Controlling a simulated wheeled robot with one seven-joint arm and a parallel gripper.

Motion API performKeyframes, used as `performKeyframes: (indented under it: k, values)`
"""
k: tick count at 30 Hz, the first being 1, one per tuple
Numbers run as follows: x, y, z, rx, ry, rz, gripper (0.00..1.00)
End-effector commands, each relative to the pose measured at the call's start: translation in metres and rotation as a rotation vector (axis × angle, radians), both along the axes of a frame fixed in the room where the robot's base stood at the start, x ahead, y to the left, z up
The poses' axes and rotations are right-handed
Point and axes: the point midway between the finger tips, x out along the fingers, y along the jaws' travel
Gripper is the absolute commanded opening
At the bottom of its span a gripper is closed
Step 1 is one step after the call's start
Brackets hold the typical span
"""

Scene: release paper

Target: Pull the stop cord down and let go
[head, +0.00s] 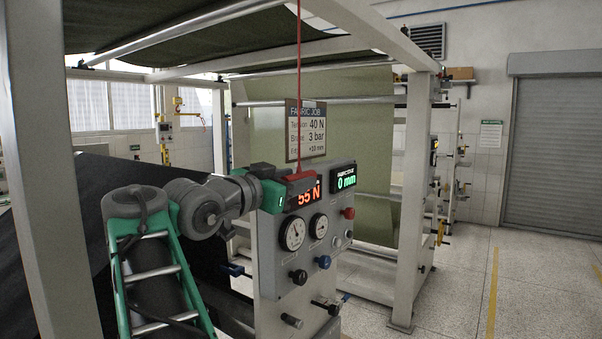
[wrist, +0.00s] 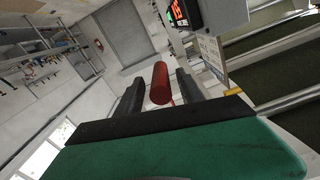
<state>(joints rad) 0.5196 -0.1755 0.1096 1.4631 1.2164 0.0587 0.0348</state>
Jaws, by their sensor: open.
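The red stop cord (head: 298,80) hangs straight down from the frame overhead in the head view. Its red handle (head: 301,176) is at the lower end, in front of the top of the control panel. My gripper (head: 292,183) is at the height of the handle, and its green body is just left of it. In the wrist view the red cylindrical handle (wrist: 160,82) shows between the two dark fingers of my gripper (wrist: 158,86). The fingers are open, with a visible gap on each side of the handle.
The grey control panel (head: 333,230) with dials, knobs and red and green displays stands right behind the handle. A fabric job sign (head: 306,130) hangs above it. White machine posts (head: 410,190) frame the area. Free floor (head: 465,280) lies to the right.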

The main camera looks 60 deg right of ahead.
Motion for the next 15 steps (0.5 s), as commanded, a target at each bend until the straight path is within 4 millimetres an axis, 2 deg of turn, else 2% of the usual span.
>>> performKeyframes:
  k: [3, 6, 14, 15]
  values:
    - [-0.004, -0.020, 0.002, 0.002, 0.003, -0.002, 0.45]
    - [-0.004, -0.028, 0.000, 0.002, 0.002, 0.001, 0.45]
    - [-0.004, -0.030, -0.001, 0.002, 0.001, 0.005, 0.45]
    - [-0.004, -0.030, -0.001, 0.002, 0.001, 0.005, 0.42]
